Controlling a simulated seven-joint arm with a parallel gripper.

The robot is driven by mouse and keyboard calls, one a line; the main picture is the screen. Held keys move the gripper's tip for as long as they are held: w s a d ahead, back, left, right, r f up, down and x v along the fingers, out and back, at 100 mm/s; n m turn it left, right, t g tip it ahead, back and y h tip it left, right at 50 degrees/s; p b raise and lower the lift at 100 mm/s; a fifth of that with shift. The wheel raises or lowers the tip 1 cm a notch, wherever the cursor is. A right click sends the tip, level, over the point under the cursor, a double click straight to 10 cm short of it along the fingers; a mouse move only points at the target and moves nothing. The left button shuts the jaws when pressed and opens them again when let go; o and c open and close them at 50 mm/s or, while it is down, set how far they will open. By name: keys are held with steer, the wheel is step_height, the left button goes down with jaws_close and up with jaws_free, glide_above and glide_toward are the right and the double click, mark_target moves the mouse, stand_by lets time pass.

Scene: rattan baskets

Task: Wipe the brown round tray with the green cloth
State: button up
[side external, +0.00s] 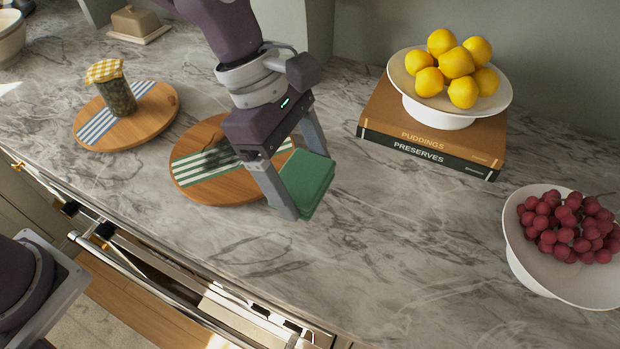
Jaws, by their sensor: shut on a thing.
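The brown round tray (218,193) lies on the marble counter left of centre, with green and white stripes across its middle. A dark patch, shadow or smear, shows on the stripes; I cannot tell which. My gripper (308,182) is shut on the folded green cloth (308,186), which sits between its two fingers. The cloth is at the right edge of the tray; whether it touches the tray or the counter I cannot tell. My gripper's body hides part of the tray's right side.
A second round board (150,123) with blue stripes holds a jar (117,97) at the left. A stand of lemons (440,120) rests on two books (425,147) at the back right. A bowl (527,262) of grapes stands at the right. The counter's front middle is clear, above an open drawer.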

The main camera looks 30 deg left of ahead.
steer(key=w+a, duration=0.5)
steer(key=a, duration=0.6)
glide_toward(211, 143)
steer(key=s+d+r, duration=0.2)
steer(key=s, duration=0.1)
steer(key=shift+d+f, duration=0.15)
steer(key=shift+f, duration=2.85)
steer(key=shift+x, duration=1.1)
steer(key=shift+c, duration=0.7)
steer(key=shift+d, duration=5.05)
steer(key=shift+w+a, duration=0.1)
steer(key=shift+a, duration=5.35)
steer(key=shift+w, duration=1.45)
steer(key=shift+s+d, duration=0.1)
steer(key=shift+d, duration=5.25)
steer(key=shift+a, duration=5.25)
steer(key=shift+a+r, duration=0.15)
steer(key=shift+r, duration=0.05)
step_height(211, 143, up, 8)
